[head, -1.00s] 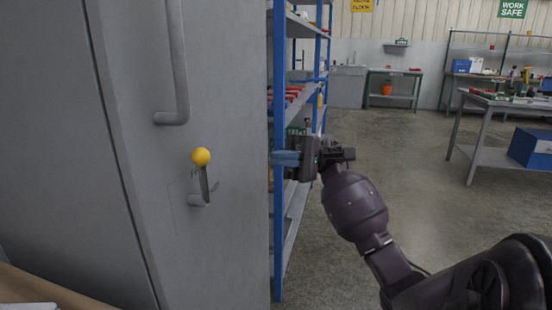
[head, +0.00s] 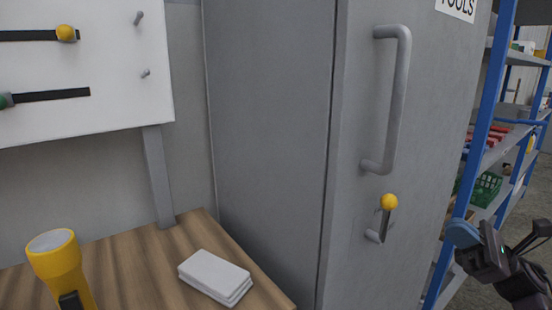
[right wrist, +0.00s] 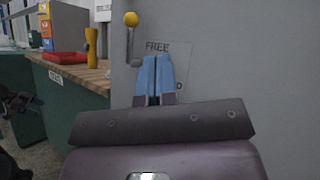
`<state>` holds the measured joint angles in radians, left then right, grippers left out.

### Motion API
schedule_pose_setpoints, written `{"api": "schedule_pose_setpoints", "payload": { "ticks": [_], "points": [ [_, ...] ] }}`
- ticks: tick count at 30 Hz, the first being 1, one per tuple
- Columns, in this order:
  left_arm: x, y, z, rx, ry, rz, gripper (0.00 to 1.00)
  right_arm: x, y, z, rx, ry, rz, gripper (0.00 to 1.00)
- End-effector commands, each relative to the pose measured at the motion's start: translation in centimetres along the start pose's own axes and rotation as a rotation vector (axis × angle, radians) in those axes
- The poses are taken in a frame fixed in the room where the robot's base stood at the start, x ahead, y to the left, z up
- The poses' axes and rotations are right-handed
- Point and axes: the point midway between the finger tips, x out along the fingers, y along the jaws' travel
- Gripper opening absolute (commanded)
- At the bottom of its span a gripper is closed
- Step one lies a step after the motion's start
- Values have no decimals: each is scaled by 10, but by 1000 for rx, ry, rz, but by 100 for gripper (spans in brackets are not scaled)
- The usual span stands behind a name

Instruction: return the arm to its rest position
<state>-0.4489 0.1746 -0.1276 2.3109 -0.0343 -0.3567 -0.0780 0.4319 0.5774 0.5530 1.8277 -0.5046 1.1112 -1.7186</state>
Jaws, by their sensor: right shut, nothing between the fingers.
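My right gripper (head: 460,236) is at the lower right of the head view, to the right of the grey cabinet's lever and in front of the blue shelving. In the right wrist view its blue fingers (right wrist: 154,76) are together, with nothing between them. The cabinet face stands behind them there, with a plate reading "FREE". My left gripper does not show in the head view.
The grey cabinet (head: 275,120) has a long handle (head: 400,100) and a yellow-knobbed lever (head: 388,203). A wooden bench (head: 140,262) holds a yellow flashlight (head: 57,265) and white pads (head: 214,275). A white slider panel (head: 90,110) stands behind. Blue shelving (head: 487,110) is at right.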

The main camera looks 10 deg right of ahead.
Motion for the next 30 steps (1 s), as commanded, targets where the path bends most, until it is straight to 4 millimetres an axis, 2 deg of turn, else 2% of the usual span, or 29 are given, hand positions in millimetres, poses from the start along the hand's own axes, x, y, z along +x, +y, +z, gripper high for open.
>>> {"api": "schedule_pose_setpoints", "payload": {
  "ticks": [1,8,14,20,24,27,30],
  "points": [
    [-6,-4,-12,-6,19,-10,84,3,5,9,117,-14,-70,0],
    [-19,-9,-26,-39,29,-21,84,-23,36,-14,759,-92,-451,0],
    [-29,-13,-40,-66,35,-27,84,-57,84,-41,1303,-255,-808,0],
    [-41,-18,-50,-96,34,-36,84,-96,162,-67,1797,-527,-1199,0],
    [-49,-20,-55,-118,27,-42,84,-118,232,-80,2080,-788,-1487,0],
    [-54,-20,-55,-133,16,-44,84,-128,280,-84,2215,-982,-1674,0],
    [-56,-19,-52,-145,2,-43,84,-134,318,-86,2290,-1141,-1816,0]
  ]
}}
